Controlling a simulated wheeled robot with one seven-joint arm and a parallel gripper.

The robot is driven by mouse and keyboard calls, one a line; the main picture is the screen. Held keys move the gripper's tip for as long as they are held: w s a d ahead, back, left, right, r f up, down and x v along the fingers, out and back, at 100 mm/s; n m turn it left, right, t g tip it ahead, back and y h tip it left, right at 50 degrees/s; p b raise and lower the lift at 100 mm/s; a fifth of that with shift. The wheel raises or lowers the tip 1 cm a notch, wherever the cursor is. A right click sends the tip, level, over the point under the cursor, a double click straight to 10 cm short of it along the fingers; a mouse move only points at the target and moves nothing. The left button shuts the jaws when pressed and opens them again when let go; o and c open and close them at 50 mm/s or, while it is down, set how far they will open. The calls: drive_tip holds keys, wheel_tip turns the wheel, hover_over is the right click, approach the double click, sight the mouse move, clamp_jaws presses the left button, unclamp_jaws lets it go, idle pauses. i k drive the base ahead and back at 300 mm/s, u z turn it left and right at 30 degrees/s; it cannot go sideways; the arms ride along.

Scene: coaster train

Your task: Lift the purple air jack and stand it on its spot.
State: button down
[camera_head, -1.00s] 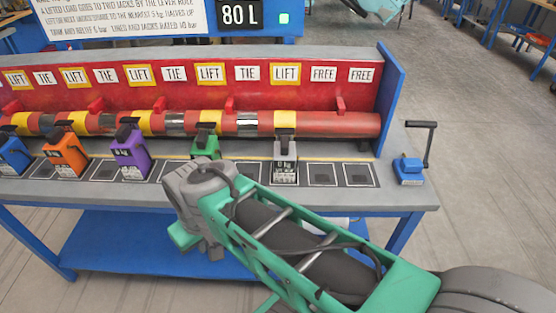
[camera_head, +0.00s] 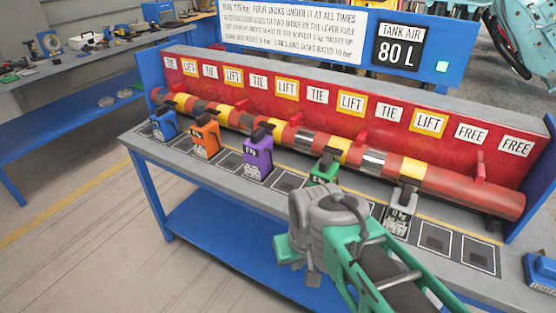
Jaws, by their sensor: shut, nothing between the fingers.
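The purple air jack (camera_head: 257,159) stands upright on the bench ledge, between the orange jack (camera_head: 205,140) and the green jack (camera_head: 323,172). Its black top is at the red and yellow tube (camera_head: 280,130). My gripper (camera_head: 312,275) hangs in front of the bench edge, to the right of and nearer than the purple jack, apart from it. Its fingers are small and partly hidden behind my wrist, and it holds nothing. Dark square spots line the ledge; one empty spot (camera_head: 289,183) lies just right of the purple jack.
A blue jack (camera_head: 164,122) stands at the left and a grey jack (camera_head: 398,212) at the right. Empty spots (camera_head: 437,240) lie right of the grey jack. A blue pump (camera_head: 541,272) sits at the right edge. The floor (camera_head: 110,240) left of the bench is clear.

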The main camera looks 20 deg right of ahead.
sight(258, 148)
drive_tip(key=u, duration=0.05)
drive_tip(key=k, duration=0.55)
drive_tip(key=u, duration=0.7)
drive_tip(key=i, duration=1.95)
drive_tip(key=z, duration=0.5)
